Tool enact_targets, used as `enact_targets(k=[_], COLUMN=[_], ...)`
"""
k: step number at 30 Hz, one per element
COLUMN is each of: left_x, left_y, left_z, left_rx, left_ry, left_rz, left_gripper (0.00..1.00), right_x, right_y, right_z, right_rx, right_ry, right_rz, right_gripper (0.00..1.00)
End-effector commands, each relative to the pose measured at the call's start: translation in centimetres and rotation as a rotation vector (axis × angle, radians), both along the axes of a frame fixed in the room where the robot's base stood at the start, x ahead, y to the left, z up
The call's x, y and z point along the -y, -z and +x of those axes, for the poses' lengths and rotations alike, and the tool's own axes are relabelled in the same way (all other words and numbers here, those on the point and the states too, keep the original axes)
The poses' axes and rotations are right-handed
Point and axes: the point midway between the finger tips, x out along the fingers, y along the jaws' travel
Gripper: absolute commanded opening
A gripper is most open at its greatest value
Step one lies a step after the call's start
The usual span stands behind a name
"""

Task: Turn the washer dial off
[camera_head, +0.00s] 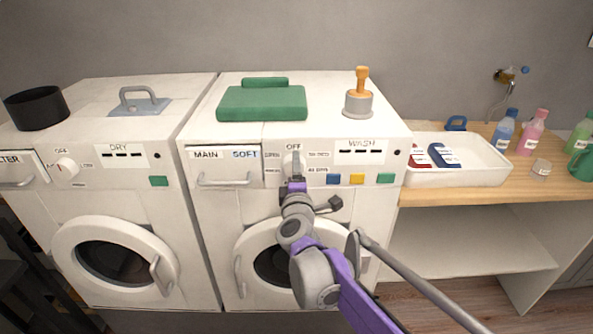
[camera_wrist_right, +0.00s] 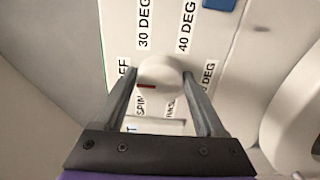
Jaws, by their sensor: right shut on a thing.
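The washer dial (camera_head: 294,161) is a white knob on the front panel of the right-hand machine, the washer (camera_head: 205,240), below the OFF label. My right gripper (camera_head: 294,176) reaches up to it from below and hides part of it. In the right wrist view the dial (camera_wrist_right: 160,72) sits between the two fingers of my right gripper (camera_wrist_right: 160,76), which are shut on its sides. A red mark on the dial lies at its left side, near the partly hidden OFF label (camera_wrist_right: 124,72) and the SPIN label. My left gripper is not in view.
The dryer (camera_head: 110,210) with its own dial (camera_head: 66,166) stands to the left. A white tray (camera_head: 480,177) and bottles (camera_head: 504,130) stand on the wooden counter.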

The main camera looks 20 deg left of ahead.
Motion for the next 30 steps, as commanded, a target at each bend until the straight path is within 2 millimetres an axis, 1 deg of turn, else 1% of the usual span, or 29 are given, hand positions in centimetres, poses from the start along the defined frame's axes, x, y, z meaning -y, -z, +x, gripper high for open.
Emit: enact_targets(k=[2, 3, 5, 6, 7, 14, 17, 20, 27, 30], left_x=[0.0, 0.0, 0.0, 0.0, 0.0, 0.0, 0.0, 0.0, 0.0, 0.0], left_y=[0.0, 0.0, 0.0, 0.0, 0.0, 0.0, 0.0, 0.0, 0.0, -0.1], left_z=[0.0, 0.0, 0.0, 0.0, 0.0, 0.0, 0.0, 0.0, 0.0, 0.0], left_rx=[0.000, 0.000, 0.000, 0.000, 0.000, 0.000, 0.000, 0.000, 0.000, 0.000], left_ry=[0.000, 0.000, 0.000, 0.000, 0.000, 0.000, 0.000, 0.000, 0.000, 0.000], left_rz=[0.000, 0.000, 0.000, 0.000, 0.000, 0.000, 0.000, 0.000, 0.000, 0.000], left_gripper=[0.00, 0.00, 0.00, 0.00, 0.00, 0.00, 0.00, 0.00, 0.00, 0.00], right_x=[0.0, 0.0, 0.0, 0.0, 0.0, 0.0, 0.1, 0.5, 1.9, 2.3], right_y=[0.0, 0.0, 0.0, 0.0, 0.0, 0.0, 0.0, 0.0, 0.0, 0.0], right_z=[0.0, 0.0, 0.0, 0.0, 0.0, -0.1, -0.6, -1.9, -6.7, -8.4], right_rx=[0.001, 0.001, 0.001, 0.001, 0.001, 0.000, 0.000, 0.000, 0.000, 0.000], right_ry=[-0.001, -0.001, -0.001, -0.001, -0.001, 0.000, -0.001, -0.002, -0.002, -0.002], right_rz=[-0.003, -0.003, -0.002, -0.002, -0.002, -0.001, -0.001, 0.001, 0.001, 0.000], right_gripper=[0.17, 0.78, 0.88, 0.96, 1.00, 1.00, 1.00, 1.00, 1.00, 1.00])
